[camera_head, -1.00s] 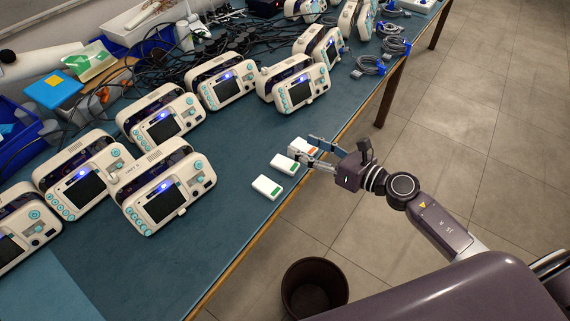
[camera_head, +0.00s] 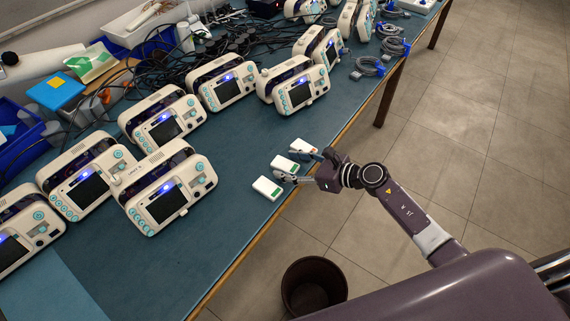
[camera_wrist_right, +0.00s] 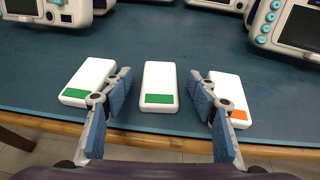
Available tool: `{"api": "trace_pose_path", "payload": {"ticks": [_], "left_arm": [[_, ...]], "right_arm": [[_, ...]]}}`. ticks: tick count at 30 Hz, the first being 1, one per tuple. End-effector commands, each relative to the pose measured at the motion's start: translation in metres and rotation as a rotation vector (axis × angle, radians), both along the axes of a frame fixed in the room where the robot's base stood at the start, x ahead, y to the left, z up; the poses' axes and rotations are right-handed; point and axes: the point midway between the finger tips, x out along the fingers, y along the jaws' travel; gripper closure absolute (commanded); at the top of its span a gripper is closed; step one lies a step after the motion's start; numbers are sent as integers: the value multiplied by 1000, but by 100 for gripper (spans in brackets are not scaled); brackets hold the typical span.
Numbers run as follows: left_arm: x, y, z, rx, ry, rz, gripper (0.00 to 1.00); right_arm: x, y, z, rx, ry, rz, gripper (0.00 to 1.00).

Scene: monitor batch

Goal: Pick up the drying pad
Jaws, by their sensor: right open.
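Three flat white blocks lie in a row near the table's front edge. I cannot tell whether any of them is the drying pad. The left block (camera_head: 267,188) and middle block (camera_head: 283,164) have green labels; the right block (camera_head: 303,146) has an orange one. In the wrist view the left block (camera_wrist_right: 88,78), middle block (camera_wrist_right: 158,82) and right block (camera_wrist_right: 230,92) all show. My right gripper (camera_head: 294,166) is open and empty at the row. In the wrist view its fingers (camera_wrist_right: 160,92) stand either side of the middle block, apart from it. My left gripper is not in view.
Several white monitors (camera_head: 165,195) stand behind the blocks on the blue table (camera_head: 235,225). Coiled grey cables (camera_head: 371,66) lie towards the far right. A dark bin (camera_head: 313,287) stands on the floor below the front edge. The table between the blocks and monitors is clear.

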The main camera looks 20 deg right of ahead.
Motion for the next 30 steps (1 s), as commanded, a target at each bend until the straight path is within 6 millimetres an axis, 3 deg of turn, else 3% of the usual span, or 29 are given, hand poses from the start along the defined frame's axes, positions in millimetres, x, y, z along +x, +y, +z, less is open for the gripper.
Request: {"api": "trace_pose_path", "payload": {"ticks": [8,20,30], "left_arm": [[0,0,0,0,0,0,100],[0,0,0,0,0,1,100],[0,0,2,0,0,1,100]], "right_arm": [[1,1,-1,0,0,0,49],[1,1,-1,1,1,0,91],[2,1,5,-2,-2,0,91]]}}
